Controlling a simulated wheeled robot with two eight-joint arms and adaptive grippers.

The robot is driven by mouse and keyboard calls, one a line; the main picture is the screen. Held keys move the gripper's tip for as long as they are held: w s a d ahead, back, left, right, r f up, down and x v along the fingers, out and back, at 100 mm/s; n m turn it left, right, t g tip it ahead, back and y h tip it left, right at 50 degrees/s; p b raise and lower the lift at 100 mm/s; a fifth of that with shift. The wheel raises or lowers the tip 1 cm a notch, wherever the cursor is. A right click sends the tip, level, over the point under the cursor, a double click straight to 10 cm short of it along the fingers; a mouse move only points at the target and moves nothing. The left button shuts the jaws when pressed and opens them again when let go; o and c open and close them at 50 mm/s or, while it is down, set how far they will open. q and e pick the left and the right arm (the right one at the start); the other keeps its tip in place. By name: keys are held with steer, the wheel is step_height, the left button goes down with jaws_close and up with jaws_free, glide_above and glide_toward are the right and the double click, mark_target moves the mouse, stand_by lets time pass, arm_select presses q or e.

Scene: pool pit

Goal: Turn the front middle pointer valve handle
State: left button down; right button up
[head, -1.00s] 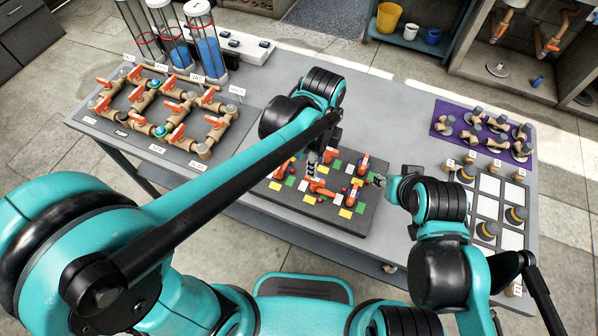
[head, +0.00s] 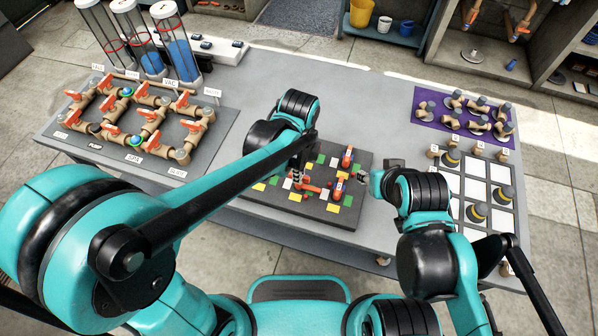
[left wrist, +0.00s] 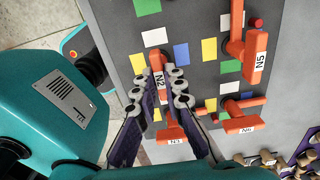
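The grey valve board (head: 345,219) with coloured squares lies mid-table and carries several orange pointer handles. In the left wrist view, the handle labelled N2 (left wrist: 159,80) shows between the tips of my left gripper (left wrist: 166,74), which also shows over the board in the head view (head: 297,180). The fingers straddle this handle closely; whether they are clamped on it is unclear. Handle N3 (left wrist: 172,134) lies below, N5 (left wrist: 252,55) and N6 (left wrist: 240,121) to the right. My left arm hides part of the board in the head view. My right gripper (head: 366,180) hangs near the board's right edge, small.
A pipe board with orange handles (head: 135,150) and clear cylinders (head: 178,50) stand at the left. A purple mat (head: 428,108) with several knobs and a grid tray (head: 478,188) lie at the right. Bare table lies behind the valve board.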

stand_by(0.4)
arm_select(q)
steer(key=n, duration=0.4)
steer(key=shift+n+p, duration=0.3)
steer(key=shift+p, duration=0.05)
steer(key=n, duration=0.4)
steer(key=shift+n, duration=0.3)
steer(key=n, duration=0.4)
steer(key=shift+p, duration=0.4)
steer(key=shift+n, duration=2.3)
steer(key=c, duration=1.6)
jaws_free()
